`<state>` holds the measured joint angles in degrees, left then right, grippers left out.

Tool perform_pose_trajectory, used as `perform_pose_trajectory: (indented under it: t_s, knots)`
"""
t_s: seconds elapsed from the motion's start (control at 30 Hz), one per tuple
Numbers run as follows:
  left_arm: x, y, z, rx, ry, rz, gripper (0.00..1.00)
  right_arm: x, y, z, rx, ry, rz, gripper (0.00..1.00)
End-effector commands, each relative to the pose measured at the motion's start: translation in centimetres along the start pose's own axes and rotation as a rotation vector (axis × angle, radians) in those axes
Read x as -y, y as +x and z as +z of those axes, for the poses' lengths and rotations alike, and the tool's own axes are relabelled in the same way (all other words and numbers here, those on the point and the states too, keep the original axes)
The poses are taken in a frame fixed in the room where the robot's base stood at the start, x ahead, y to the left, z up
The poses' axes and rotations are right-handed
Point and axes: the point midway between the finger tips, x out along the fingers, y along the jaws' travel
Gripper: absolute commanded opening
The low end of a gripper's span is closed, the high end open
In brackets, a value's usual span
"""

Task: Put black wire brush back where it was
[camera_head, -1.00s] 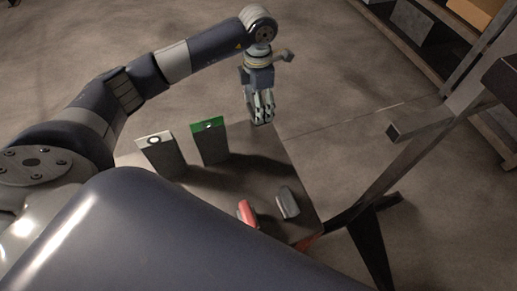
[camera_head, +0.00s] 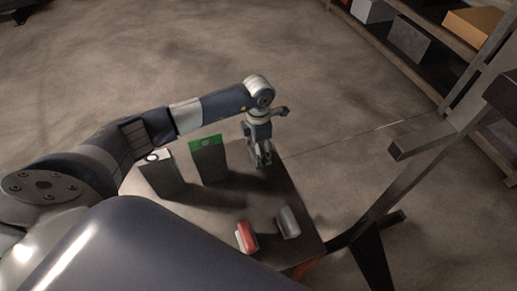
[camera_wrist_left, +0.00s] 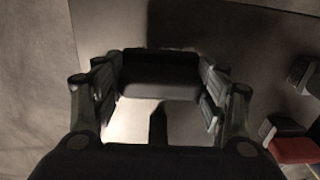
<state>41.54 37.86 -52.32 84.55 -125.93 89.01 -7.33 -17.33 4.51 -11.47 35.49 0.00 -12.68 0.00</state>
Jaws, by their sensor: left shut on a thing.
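My left gripper (camera_head: 262,162) is low at the far right edge of the small table (camera_head: 215,215), right of the green-topped box. In the left wrist view its fingers (camera_wrist_left: 160,85) are shut on a dark block, the black wire brush (camera_wrist_left: 160,78). The brush is hardly visible in the head view, hidden by the fingers. I cannot tell whether it touches the tabletop. My right gripper is not in view.
A dark box with a white top (camera_head: 165,175) and a green-topped box (camera_head: 208,160) stand on the table. A red brush-like piece (camera_head: 246,237) and a grey one (camera_head: 289,222) lie near its front right. A metal frame (camera_head: 385,190) and shelving (camera_head: 415,50) are to the right.

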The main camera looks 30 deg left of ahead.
Motion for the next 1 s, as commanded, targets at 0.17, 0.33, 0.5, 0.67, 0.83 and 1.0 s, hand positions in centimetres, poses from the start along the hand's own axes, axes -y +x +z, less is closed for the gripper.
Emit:
perform_pose_trajectory:
  t_s: [0.17,0.33,0.5,0.67,0.83,1.0]
  knots:
    - [0.0,1.2,0.0,0.001,0.001,0.001,0.47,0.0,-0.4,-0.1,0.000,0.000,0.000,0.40]
    - [0.0,1.2,0.0,0.000,0.001,0.000,0.78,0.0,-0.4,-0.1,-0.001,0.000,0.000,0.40]
    - [0.0,1.2,0.0,0.000,0.001,0.000,0.86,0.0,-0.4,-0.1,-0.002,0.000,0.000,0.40]
    - [0.0,1.2,0.0,0.000,0.000,0.000,0.86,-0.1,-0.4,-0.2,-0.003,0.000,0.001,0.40]
    - [-0.1,0.8,0.0,0.002,0.001,0.001,0.86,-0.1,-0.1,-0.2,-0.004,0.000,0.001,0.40]
    - [-0.1,-1.5,0.1,0.004,0.002,0.004,0.86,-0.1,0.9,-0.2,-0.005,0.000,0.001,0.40]
